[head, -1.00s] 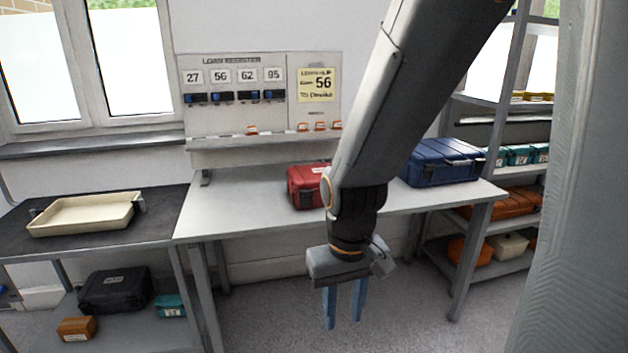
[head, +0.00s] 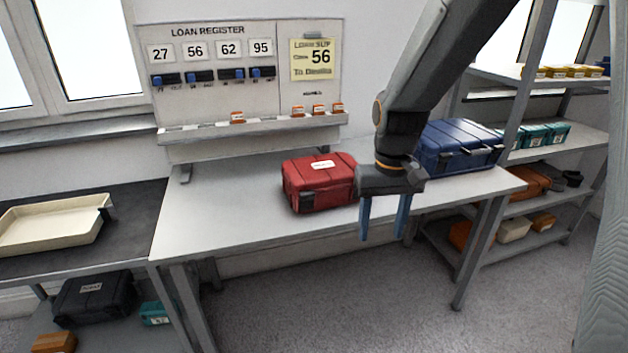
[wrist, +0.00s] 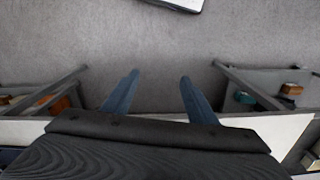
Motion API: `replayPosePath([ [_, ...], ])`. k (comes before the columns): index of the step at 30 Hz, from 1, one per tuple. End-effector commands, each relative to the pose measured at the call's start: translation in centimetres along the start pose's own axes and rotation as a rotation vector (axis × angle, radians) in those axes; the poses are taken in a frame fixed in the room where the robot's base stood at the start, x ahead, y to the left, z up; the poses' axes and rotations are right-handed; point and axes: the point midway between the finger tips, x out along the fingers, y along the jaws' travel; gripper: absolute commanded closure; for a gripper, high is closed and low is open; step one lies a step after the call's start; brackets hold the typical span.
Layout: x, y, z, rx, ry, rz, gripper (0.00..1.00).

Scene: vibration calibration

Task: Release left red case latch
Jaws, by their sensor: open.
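The red case (head: 318,184) sits shut on the light grey table (head: 225,205), with a white label on its lid. Its latches are too small to make out in the head view. My gripper (head: 384,238) is open and empty, its blue fingers pointing down in front of the table, right of the red case. My wrist partly covers the case's right end. In the wrist view the two fingers of my gripper (wrist: 158,92) stand apart over grey floor, and the red case does not show there.
A blue case (head: 455,148) stands on the table behind and right of my arm. A loan register board (head: 230,75) with a small ledge rises at the back. A cream tray (head: 50,228) sits on the dark bench at left. Shelves (head: 560,150) stand at right. The table's left part is clear.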

Motion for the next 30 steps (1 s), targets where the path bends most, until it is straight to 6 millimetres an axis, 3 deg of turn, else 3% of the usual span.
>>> replayPosePath([
  [1,-1.1,-1.2,-3.1,-0.028,-0.003,0.000,0.47],
  [6,-3.0,-5.4,-12.1,-0.106,-0.009,0.000,0.47],
  [12,-3.9,-10.5,-19.1,-0.183,-0.014,0.001,0.47],
  [16,-4.1,-12.7,-21.4,-0.212,-0.014,0.001,0.47],
  [22,-3.5,-13.9,-22.4,-0.227,-0.016,0.001,0.47],
  [30,0.3,-13.8,-22.3,-0.227,-0.017,0.001,0.47],
])
